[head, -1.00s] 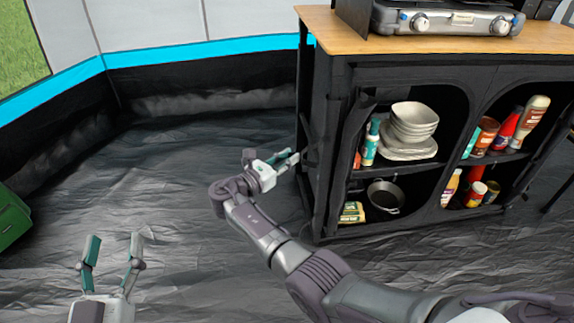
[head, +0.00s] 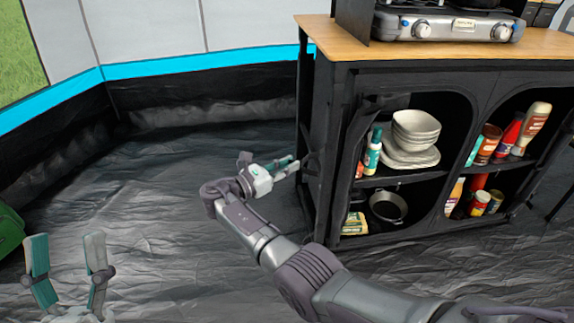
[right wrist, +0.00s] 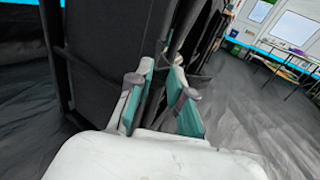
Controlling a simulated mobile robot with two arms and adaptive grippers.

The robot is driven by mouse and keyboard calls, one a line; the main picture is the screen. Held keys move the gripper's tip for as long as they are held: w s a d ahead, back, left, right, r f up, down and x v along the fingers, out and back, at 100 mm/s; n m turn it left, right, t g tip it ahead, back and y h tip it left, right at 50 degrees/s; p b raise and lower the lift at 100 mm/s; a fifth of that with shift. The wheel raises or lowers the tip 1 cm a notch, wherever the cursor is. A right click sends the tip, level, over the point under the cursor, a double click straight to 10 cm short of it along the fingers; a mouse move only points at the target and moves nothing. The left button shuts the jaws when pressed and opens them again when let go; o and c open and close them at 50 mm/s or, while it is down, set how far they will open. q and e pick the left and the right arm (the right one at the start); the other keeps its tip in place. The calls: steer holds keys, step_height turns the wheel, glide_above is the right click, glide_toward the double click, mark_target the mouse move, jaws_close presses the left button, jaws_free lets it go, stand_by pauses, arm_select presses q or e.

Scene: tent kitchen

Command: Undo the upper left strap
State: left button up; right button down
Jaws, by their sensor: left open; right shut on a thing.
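The black fabric cabinet (head: 322,110) stands on the right with its open shelves facing me. My right gripper (head: 291,165) is at its left side, about halfway up, at the front-left edge. In the right wrist view my right gripper (right wrist: 161,70) is shut on a thin dark strap (right wrist: 197,79) beside the cabinet's black panel (right wrist: 105,40). The fingers hide much of the strap, and its fastening cannot be made out. My left gripper (head: 66,242) is open and empty above the floor at the lower left, well away from the cabinet.
A gas stove (head: 445,26) stands on the wooden top (head: 400,50). The shelves hold stacked bowls (head: 416,128), a pan (head: 386,206) and several bottles. A green case (head: 9,230) is at the left edge. The dark groundsheet (head: 150,180) between is clear.

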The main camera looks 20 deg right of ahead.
steer(key=c, duration=1.5)
jaws_free()
steer(key=shift+w+d+r, duration=0.4)
steer(key=shift+w+r, duration=0.05)
steer(key=shift+r, duration=0.1)
steer(key=shift+o, duration=0.9)
steer(key=shift+w+f, duration=0.2)
steer(key=shift+f, duration=0.05)
arm_select(q)
steer(key=shift+w+d, duration=0.2)
steer(key=shift+w, duration=0.05)
arm_select(e)
steer(key=shift+d, duration=0.15)
steer(key=shift+s, duration=0.1)
arm_select(q)
steer(key=shift+f, duration=0.1)
arm_select(e)
steer(key=v, duration=0.8)
steer(key=shift+f, duration=0.25)
steer(key=shift+s+d, duration=0.1)
steer(key=shift+s, duration=0.05)
